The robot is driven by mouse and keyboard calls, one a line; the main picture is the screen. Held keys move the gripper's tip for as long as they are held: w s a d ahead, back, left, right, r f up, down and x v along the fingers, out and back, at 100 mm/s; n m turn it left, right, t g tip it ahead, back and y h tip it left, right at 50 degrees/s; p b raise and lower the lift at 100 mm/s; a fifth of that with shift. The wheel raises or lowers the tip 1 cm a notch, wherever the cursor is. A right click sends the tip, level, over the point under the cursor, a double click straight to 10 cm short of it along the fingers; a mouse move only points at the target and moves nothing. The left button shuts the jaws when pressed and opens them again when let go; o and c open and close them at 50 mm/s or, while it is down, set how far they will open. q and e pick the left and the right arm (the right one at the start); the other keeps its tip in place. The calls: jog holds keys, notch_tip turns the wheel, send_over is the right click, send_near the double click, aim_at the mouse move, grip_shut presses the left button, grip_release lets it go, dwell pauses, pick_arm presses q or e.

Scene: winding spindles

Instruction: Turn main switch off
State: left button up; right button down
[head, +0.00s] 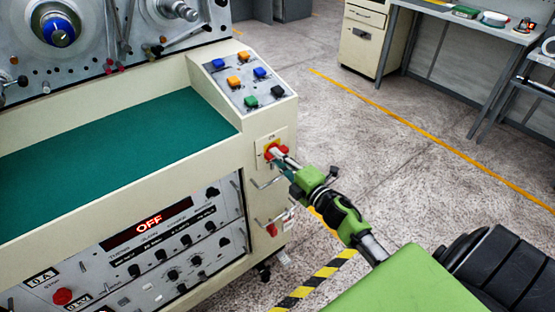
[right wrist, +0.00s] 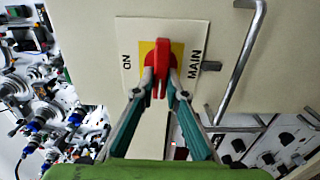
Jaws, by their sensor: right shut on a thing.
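The main switch is a red rotary handle (right wrist: 158,62) on a yellow square and a white plate marked ON and MAIN, on the cream machine's end panel. In the right wrist view the handle stands nearly upright, its top leaning slightly right. My right gripper (right wrist: 159,88) is shut on the handle, one fingertip on each side. In the head view my right gripper (head: 279,154) reaches the red switch (head: 267,148) from the right and partly hides it. The front display (head: 149,225) reads OFF in red. My left gripper is not in view.
A sloped panel of coloured buttons (head: 243,80) is above the switch. Metal bar handles (right wrist: 241,60) stick out close beside it. A green work surface (head: 110,140) lies to the left. The floor (head: 350,140) to the right is open, with a desk (head: 430,8) farther back.

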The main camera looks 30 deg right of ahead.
jog(key=shift+n, duration=0.3)
jog(key=c, duration=2)
grip_release()
jog(key=shift+c, duration=0.2)
jog(key=shift+s, duration=0.1)
jog(key=s, duration=1.1)
jog(key=shift+s+d, duration=0.4)
jog(key=shift+d, duration=0.05)
jog(key=shift+f, duration=0.1)
